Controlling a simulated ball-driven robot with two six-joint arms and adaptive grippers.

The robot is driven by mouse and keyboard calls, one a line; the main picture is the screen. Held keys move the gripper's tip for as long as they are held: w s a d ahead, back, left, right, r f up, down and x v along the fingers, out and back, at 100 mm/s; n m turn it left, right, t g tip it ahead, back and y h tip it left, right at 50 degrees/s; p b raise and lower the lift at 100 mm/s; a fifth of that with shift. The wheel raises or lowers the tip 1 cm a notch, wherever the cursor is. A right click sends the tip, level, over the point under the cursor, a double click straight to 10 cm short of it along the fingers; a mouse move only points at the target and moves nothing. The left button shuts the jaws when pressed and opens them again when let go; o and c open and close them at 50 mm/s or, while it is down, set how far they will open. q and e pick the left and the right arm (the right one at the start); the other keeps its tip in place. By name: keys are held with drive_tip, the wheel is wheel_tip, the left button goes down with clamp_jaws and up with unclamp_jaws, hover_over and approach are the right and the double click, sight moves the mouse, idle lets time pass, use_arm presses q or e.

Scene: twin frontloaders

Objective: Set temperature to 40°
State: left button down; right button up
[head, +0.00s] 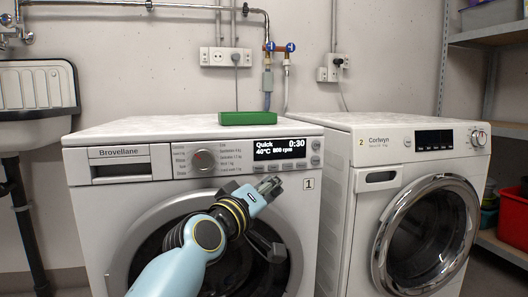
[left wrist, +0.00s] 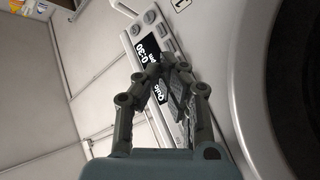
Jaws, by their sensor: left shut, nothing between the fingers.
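The left washer (head: 200,220), labelled Brovellane and marked 1, has a lit display (head: 279,149) reading Quick, 40°C, 800 rpm and 0:30. A row of buttons (head: 279,168) lies under the display, and a round program knob (head: 203,160) is to its left. My left gripper (head: 269,185) is shut and empty, just below the button row in the head view. In the left wrist view my left gripper (left wrist: 160,66) is in front of the panel and covers part of the display (left wrist: 143,55). I cannot tell whether its fingertips touch the panel. My right gripper is not in view.
A second washer (head: 415,135), labelled Corlwyn and marked 2, stands close on the right with a dark display. A green box (head: 248,96) lies on the left washer's top. A sink (head: 38,95) is at the left and a metal shelf (head: 490,38) at the right.

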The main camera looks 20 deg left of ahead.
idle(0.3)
use_arm(q)
drive_tip(key=shift+s+d, duration=0.3)
drive_tip(key=shift+s, duration=0.1)
drive_tip(key=shift+s+d, duration=0.6)
drive_tip(key=shift+s, duration=0.25)
